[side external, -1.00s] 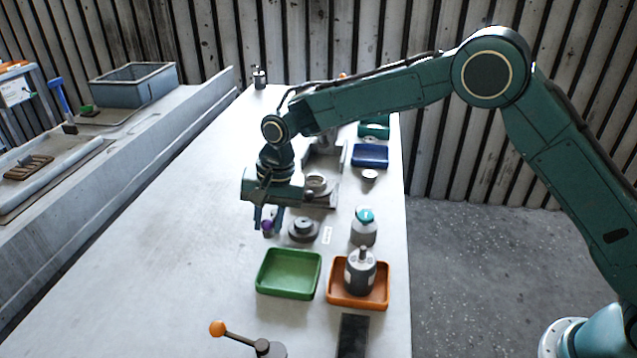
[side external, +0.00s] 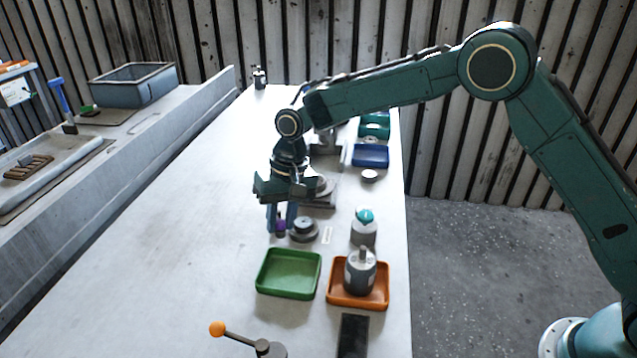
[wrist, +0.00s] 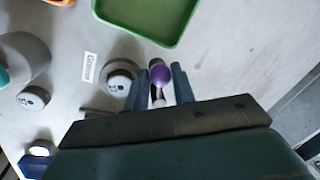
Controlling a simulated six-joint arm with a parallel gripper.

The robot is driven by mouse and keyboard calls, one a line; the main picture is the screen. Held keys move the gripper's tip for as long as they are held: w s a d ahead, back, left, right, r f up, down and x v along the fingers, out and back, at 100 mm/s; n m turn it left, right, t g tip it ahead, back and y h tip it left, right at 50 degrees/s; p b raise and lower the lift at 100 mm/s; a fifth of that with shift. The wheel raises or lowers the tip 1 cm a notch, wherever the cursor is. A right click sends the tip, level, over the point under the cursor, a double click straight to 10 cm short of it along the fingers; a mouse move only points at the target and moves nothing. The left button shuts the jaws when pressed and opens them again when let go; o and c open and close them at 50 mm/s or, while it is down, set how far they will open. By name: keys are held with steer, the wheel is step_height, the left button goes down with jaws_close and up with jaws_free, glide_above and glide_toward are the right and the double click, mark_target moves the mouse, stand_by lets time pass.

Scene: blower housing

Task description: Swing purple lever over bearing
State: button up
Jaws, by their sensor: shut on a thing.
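The purple lever's round knob (side external: 280,225) is between the fingers of my gripper (side external: 281,220), low over the table. In the wrist view the knob (wrist: 160,76) also shows between the two blue fingers of my gripper (wrist: 162,86), which is shut on it. The rest of the lever is mostly hidden by my gripper. A grey round stepped part (side external: 304,230) stands just right of the knob; it also shows in the wrist view (wrist: 121,82). I cannot tell whether this part is the bearing. A grey fixture (side external: 320,202) is partly hidden behind my gripper.
A green tray (side external: 289,274) and an orange tray (side external: 372,302) holding a grey cylinder (side external: 360,270) lie nearer the camera. A teal-capped bottle (side external: 363,230) stands at right. An orange-knobbed lever (side external: 218,328) is in front. The table's left side is clear.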

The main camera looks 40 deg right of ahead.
steer(key=d+n, duration=0.1)
steer(key=n, duration=0.1)
steer(key=shift+d+n, duration=0.2)
steer(key=shift+n, duration=0.2)
steer(key=n, duration=0.1)
steer(key=d+n+g, duration=0.1)
steer(key=n, duration=0.1)
steer(key=shift+w+d+r+n, duration=0.1)
steer(key=shift+d+n, duration=0.2)
steer(key=n, duration=0.1)
steer(key=d+n, duration=0.1)
steer(key=shift+w+d+n+g, duration=0.1)
steer(key=shift+w+n+g, duration=0.2)
steer(key=shift+n, duration=0.1)
steer(key=shift+w+d+n+h, duration=0.25)
steer(key=shift+d+n, duration=0.1)
steer(key=shift+n, duration=0.55)
steer(key=shift+w+d+n+h, duration=0.2)
steer(key=shift+d+n+h, duration=0.1)
steer(key=shift+n, duration=0.6)
steer(key=o, duration=0.9)
steer(key=shift+s, duration=0.1)
